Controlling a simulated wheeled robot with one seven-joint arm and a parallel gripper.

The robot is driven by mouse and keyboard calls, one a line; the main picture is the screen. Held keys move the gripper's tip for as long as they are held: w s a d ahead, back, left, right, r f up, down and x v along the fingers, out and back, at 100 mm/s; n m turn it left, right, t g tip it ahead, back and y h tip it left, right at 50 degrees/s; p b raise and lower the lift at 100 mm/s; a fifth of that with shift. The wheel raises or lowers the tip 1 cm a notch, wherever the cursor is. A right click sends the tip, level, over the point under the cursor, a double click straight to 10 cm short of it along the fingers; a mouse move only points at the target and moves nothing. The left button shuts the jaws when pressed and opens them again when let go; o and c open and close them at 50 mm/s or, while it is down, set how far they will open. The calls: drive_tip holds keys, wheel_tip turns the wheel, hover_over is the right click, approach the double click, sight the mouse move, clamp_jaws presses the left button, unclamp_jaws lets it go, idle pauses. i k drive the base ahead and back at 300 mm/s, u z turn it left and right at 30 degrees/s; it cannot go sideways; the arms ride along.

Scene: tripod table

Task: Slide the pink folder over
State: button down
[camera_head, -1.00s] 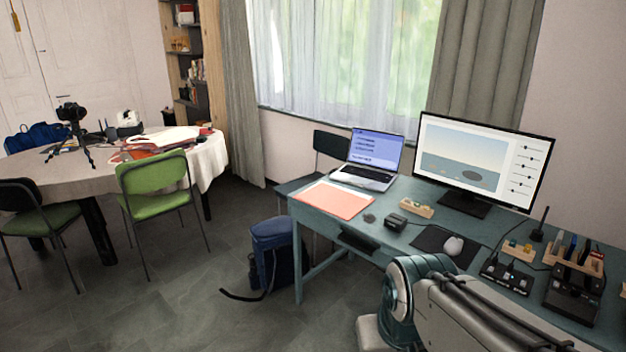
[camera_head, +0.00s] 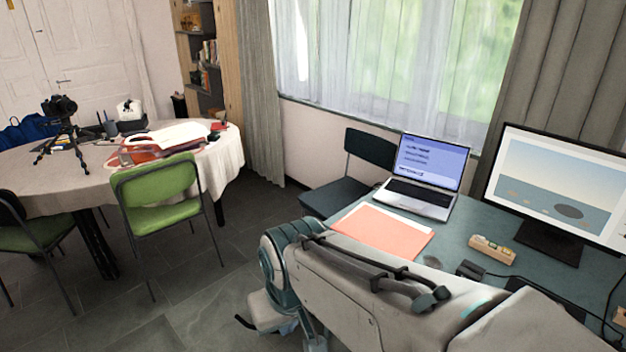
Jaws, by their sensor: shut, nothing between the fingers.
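The pink folder (camera_head: 385,231) lies flat on the blue-green desk (camera_head: 482,222), near the desk's left end and in front of the open laptop (camera_head: 423,179). My arm crosses the lower middle of the view in front of the desk and hides the desk's front edge, close below the folder in the picture. My gripper is not visible; only my arm's upper links show.
A monitor (camera_head: 556,190), a small wooden block holder (camera_head: 492,249) and a black box are to the folder's right. A dark chair (camera_head: 352,175) stands behind the desk's left end. A green chair (camera_head: 160,198) and a round table (camera_head: 60,190) are at left, with open floor between.

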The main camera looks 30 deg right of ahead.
sight(372, 226)
drive_tip(key=z, duration=0.35)
drive_tip(key=i, duration=1.55)
drive_tip(key=z, duration=1.05)
drive_tip(key=i, duration=0.45)
drive_tip(key=z, duration=0.2)
